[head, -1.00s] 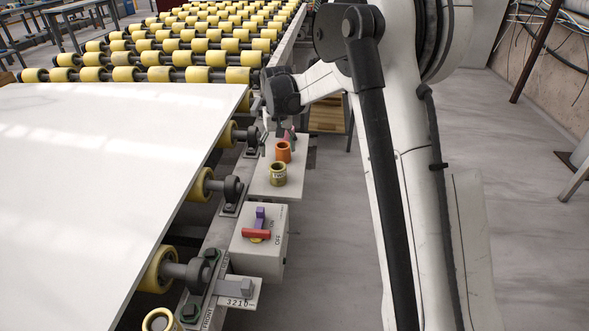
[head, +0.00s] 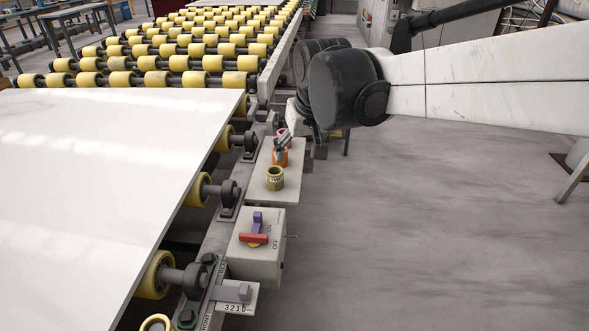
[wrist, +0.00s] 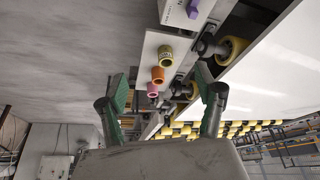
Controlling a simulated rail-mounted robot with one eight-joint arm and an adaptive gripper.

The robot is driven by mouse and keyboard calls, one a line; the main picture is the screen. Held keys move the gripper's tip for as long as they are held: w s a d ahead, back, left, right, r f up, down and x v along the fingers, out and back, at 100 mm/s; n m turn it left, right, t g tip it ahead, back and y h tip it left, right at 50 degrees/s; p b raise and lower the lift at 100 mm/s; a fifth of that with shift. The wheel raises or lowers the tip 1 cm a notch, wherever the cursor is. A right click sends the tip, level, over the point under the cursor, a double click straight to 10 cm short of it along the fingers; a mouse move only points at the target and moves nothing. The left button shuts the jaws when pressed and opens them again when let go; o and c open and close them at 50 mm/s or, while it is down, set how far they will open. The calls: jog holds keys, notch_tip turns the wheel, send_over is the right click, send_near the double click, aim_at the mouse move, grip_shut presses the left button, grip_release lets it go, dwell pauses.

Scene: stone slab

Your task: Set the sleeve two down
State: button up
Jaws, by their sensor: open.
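An olive-yellow sleeve (head: 275,178) with dark lettering, too small to read surely, stands upright on a pale plate (head: 285,196) beside the conveyor. An orange sleeve (head: 281,158) stands behind it, and a pink one (head: 283,132) is farther back, partly hidden by my gripper. In the wrist view the yellow (wrist: 166,55), orange (wrist: 157,76) and pink (wrist: 153,90) sleeves stand in a row. My gripper (wrist: 161,76) is open, its fingers apart on either side of the row in that view. In the head view my gripper (head: 284,145) is near the orange and pink sleeves. No sleeve is held.
A grey switch box (head: 256,254) with a red handle and purple lever stands in front of the plate. A white slab (head: 100,190) lies on the yellow rollers at left. A yellow ring (head: 156,322) shows at the bottom edge. Open floor (head: 420,240) lies at right.

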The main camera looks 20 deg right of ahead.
jog(key=s+f+t, duration=0.1)
jog(key=s+f, duration=0.1)
jog(key=s, duration=0.6)
jog(key=s+f+t, duration=0.1)
jog(key=s, duration=0.8)
jog(key=shift+s+f, duration=0.15)
jog(key=shift+f, duration=0.2)
jog(key=shift+r, duration=0.1)
jog(key=shift+r, duration=0.15)
